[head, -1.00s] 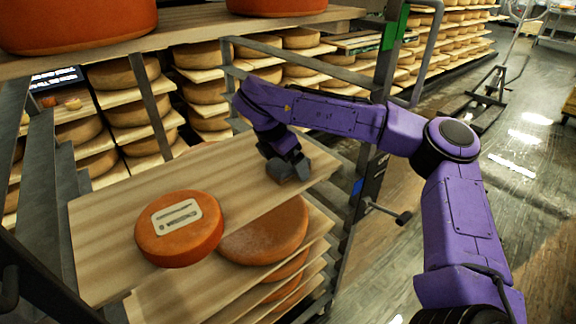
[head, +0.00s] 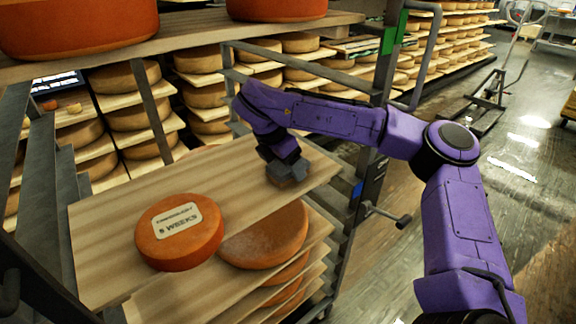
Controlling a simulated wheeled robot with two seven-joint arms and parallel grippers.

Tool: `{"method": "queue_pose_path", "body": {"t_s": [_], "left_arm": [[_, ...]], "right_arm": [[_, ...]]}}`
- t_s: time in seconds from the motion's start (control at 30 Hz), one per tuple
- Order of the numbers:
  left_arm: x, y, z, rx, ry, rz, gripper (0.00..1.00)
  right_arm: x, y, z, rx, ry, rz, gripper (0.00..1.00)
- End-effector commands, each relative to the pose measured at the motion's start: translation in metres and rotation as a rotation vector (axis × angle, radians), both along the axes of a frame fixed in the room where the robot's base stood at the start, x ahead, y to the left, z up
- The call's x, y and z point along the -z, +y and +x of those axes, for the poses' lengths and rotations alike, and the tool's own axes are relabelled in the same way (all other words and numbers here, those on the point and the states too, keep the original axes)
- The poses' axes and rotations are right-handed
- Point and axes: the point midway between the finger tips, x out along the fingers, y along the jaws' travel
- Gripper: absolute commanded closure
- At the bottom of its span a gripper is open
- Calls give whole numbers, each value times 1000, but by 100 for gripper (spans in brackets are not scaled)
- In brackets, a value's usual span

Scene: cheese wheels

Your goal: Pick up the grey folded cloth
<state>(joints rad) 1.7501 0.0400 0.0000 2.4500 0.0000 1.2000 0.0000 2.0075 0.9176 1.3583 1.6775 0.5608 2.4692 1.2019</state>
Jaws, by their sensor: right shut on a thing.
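My right gripper (head: 286,172), at the end of my purple arm, points down at the right end of the upper wooden board (head: 110,215). It is shut on a small grey thing, which I take to be the grey folded cloth (head: 291,174). The fingers hide much of it, and its folds are too small to make out. It is at or just above the board; I cannot tell whether it touches. My left gripper is not in view.
An orange cheese wheel (head: 172,251) with a label reading "5 WEEKS" lies on the board's near left part. More wheels (head: 268,240) sit on boards below. A metal rack post (head: 374,150) stands right of the gripper. An upper shelf (head: 200,38) holds large wheels.

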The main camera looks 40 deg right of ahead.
Motion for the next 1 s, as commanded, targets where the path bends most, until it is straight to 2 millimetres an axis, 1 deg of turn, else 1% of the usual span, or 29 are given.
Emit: {"method": "queue_pose_path", "body": {"t_s": [0.17,0.27,0.3,0.47,0.57,0.63,0.7,0.8,0.9,1.0], "left_arm": [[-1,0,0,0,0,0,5],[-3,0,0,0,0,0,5],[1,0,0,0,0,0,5],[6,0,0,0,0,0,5],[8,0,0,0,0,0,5],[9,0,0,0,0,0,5],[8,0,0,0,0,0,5],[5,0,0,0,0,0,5],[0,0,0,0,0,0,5],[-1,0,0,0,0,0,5]], "right_arm": [[-21,0,0,0,-5,-1,60],[-38,0,1,0,-7,0,60],[-33,-1,-10,0,-3,-1,60],[-33,-5,-45,-1,-5,0,60],[-34,-7,-73,0,-6,1,60],[-33,-8,-96,0,-6,3,60],[-34,-10,-118,-1,-7,2,60],[-36,-12,-146,0,-7,2,60],[-36,-13,-164,1,-5,-1,60],[-35,-14,-175,1,-3,0,60]]}}
